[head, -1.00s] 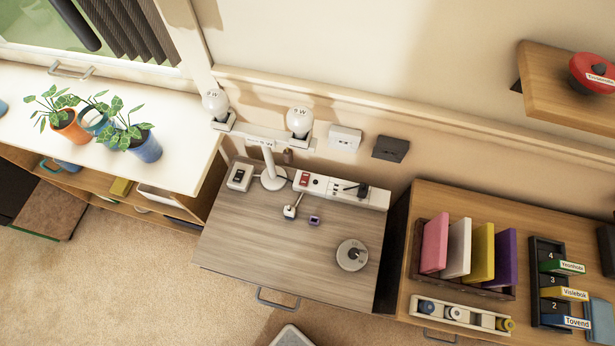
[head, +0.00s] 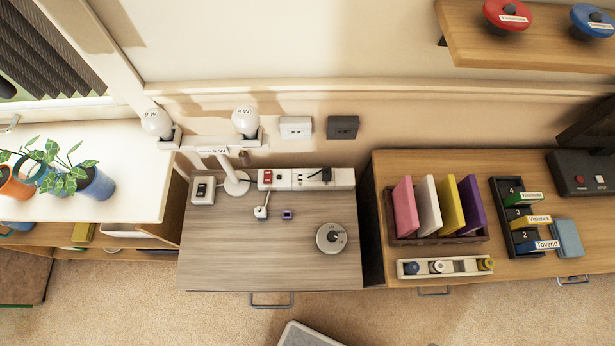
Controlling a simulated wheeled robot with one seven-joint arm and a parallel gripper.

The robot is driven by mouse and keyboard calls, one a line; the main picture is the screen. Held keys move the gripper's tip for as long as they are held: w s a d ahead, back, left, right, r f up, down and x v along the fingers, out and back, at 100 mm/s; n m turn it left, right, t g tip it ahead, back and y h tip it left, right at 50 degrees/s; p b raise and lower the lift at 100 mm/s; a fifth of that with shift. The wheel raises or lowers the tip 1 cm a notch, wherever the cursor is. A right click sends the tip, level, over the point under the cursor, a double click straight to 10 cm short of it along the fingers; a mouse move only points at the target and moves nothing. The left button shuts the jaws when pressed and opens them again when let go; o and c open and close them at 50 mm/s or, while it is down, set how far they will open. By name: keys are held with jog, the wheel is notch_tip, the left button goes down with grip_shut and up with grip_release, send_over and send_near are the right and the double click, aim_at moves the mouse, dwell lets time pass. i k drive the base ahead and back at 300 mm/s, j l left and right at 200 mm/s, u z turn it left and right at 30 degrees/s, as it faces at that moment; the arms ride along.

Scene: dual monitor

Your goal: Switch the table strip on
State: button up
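In the head view a white table strip (head: 306,179) lies along the back edge of the grey wooden table (head: 265,255). It has a red switch (head: 267,176) at its left end and a black plug (head: 326,175) in a socket towards its right. The switch's position is too small to tell. A white plug (head: 261,212) on a short cord lies on the table in front of the strip. My gripper is not in view.
A white box with a black switch (head: 202,190), a lamp stand with two bulbs (head: 245,122), a small purple item (head: 287,214) and a round grey dial (head: 331,238) share the table. Potted plants (head: 92,182) stand left, upright coloured panels (head: 427,206) right.

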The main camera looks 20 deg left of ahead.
aim_at(267, 174)
jog(key=k+j+u, duration=0.15)
jog(key=u, duration=0.3)
jog(key=k+j+u, duration=0.2)
jog(key=u, duration=0.2)
